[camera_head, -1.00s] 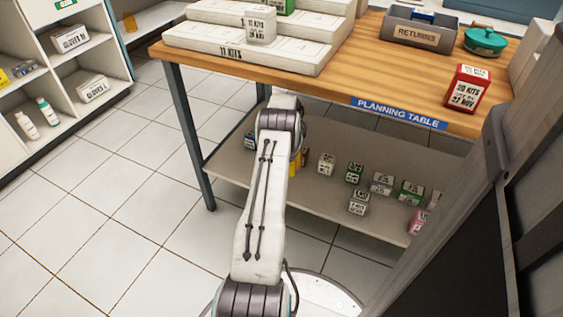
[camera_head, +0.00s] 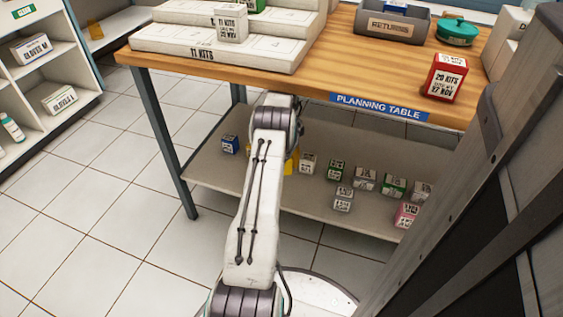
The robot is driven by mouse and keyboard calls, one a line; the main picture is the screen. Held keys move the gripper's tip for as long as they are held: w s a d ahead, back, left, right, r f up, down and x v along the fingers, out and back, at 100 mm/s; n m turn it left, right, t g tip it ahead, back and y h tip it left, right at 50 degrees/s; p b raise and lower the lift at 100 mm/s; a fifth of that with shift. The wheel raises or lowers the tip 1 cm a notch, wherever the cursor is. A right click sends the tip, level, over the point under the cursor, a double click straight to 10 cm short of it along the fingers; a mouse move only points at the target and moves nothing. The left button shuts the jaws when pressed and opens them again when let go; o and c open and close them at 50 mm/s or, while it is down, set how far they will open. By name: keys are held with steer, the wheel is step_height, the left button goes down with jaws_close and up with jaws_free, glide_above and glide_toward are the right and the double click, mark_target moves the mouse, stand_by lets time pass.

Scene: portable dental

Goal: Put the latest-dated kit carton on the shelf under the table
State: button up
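The planning table (camera_head: 310,79) has a grey lower shelf (camera_head: 240,178) under its wooden top. On the top stands a red carton (camera_head: 443,77), whose label seems to read 20 kits, 27 Nov. A white kit carton (camera_head: 231,27) stands on the stepped white stand at the left, and a green carton (camera_head: 256,5) shows on a higher step, cut by the picture edge. Their dates are too small or hidden to read. My arm reaches forward toward the shelf; my gripper is not visible.
Several small cartons stand on the shelf, among them blue (camera_head: 230,144), green (camera_head: 336,170) and pink (camera_head: 406,215) ones. My arm partly hides a yellow one (camera_head: 290,162). A returns tray (camera_head: 393,27) and teal pot (camera_head: 457,32) stand at the back. The shelf's left front is bare.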

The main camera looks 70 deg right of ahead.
steer(key=shift+s+d+f+b, duration=0.3)
steer(key=shift+s+d+b, duration=0.25)
steer(key=shift+b, duration=0.15)
steer(key=shift+w+a+f+b, duration=0.15)
steer(key=shift+f+b, duration=0.55)
steer(key=shift+f, duration=0.55)
steer(key=shift+w+a+f+b, duration=0.1)
steer(key=shift+f+b, duration=0.6)
steer(key=shift+f, duration=0.55)
steer(key=shift+f, duration=0.4)
steer(key=o, duration=1.2)
steer(key=shift+o, duration=0.2)
steer(key=shift+r, duration=3.8)
steer(key=shift+a, duration=0.1)
